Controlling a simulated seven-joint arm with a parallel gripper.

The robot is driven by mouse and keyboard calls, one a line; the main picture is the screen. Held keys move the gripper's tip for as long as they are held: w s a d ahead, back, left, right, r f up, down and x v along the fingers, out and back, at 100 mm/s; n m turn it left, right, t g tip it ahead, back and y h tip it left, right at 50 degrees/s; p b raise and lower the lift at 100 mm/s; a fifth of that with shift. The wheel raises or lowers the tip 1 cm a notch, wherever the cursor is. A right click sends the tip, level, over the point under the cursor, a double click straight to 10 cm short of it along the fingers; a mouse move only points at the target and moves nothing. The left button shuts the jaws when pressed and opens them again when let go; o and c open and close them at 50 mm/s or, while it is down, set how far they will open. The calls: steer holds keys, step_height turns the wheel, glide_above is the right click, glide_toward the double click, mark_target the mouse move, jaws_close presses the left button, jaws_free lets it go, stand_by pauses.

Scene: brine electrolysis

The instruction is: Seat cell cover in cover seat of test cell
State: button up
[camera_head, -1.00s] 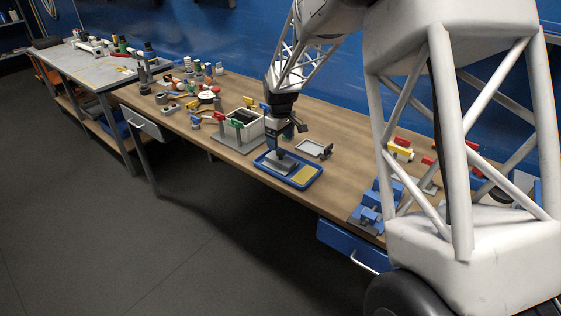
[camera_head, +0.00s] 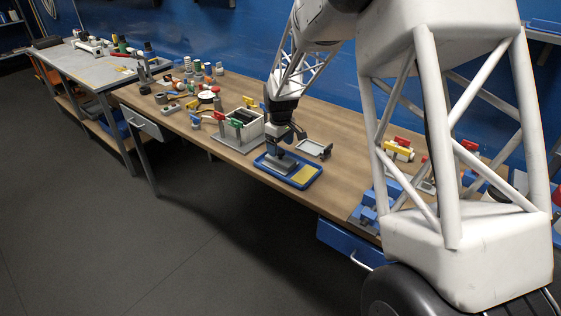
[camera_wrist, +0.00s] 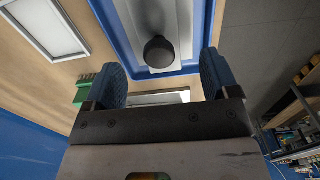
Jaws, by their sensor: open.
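The cell cover (camera_head: 281,164), a grey plate with a dark knob, lies in a blue tray (camera_head: 308,184) on the bench. In the wrist view the knob (camera_wrist: 160,51) stands up from the light grey cover (camera_wrist: 183,25). My gripper (camera_head: 279,148) is over the cover. In the wrist view my gripper (camera_wrist: 161,76) is open, with its blue fingers apart and the knob ahead of the gap between them. I cannot tell how far above the cover they are. The test cell (camera_head: 250,131), a white open-topped box with a dark inside and red and green parts, stands left of the tray.
A pale shallow frame (camera_head: 312,147) lies behind the tray. Blue fixtures (camera_head: 372,205) stand at the right, and several small items crowd the bench's left. Some bench between tray and fixtures is bare.

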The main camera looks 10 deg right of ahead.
mark_target(280, 151)
steer(key=shift+f, duration=2.6)
steer(key=c, duration=1.1)
steer(key=shift+r, duration=0.15)
steer(key=shift+r, duration=0.75)
step_height(280, 151, up, 2)
steer(key=shift+s, duration=0.1)
steer(key=s, duration=0.5)
steer(key=s+d+r, duration=0.1)
steer(key=s, duration=0.9)
steer(key=shift+s+d+r, duration=0.15)
steer(key=shift+s+d, duration=0.15)
